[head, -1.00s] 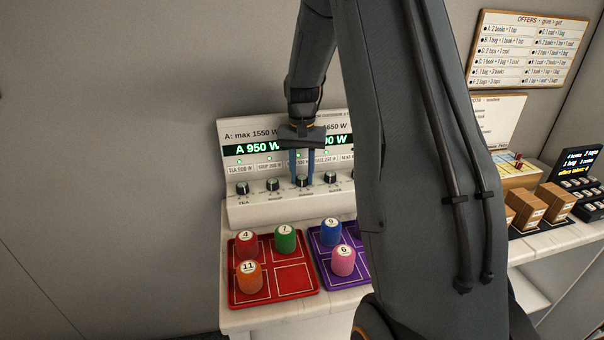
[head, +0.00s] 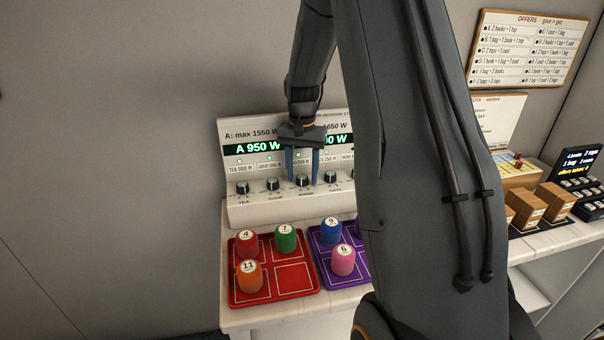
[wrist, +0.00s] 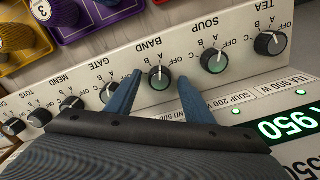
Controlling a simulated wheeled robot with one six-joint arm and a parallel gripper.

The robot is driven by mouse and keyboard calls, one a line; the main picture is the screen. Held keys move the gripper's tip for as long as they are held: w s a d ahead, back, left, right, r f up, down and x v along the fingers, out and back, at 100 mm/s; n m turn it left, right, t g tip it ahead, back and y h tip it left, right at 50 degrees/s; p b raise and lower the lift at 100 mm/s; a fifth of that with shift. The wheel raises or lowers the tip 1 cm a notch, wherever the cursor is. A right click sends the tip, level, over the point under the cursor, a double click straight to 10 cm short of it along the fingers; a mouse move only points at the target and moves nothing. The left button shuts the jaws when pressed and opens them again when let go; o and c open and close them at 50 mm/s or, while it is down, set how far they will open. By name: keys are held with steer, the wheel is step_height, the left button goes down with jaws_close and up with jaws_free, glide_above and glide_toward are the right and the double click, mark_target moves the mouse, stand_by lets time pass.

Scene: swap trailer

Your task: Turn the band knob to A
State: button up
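The band knob (wrist: 160,78) is a small round dial with a dark rim, a greenish face and a white pointer. It sits on the sloped white panel (wrist: 100,62), under the word BAND, which appears upside down in the wrist view. Its pointer is toward the letters; I cannot tell exactly which one. In the head view the band knob (head: 303,181) shows between my fingers. My gripper (wrist: 159,79) is open, with one blue finger on each side of the knob. I see gaps beside the knob and cannot confirm contact.
The tea knob (head: 243,187) and soup knob (head: 273,184) stand to the left, and the gate knob (wrist: 110,92) is close beside one finger. A red tray (head: 293,279) and a purple tray (head: 327,268) with coloured numbered pieces lie in front.

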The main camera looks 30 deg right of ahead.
mark_target(302, 177)
steer(key=shift+r+b, duration=0.9)
steer(key=shift+r, duration=3)
steer(key=s+a+f+n, duration=0.4)
steer(key=s+a, duration=0.4)
steer(key=s, duration=0.3)
steer(key=s+a+f+n, duration=0.4)
steer(key=s+a, duration=0.5)
steer(key=s, duration=0.3)
steer(key=shift+s+a+n+t, duration=0.3)
steer(key=shift+t, duration=0.1)
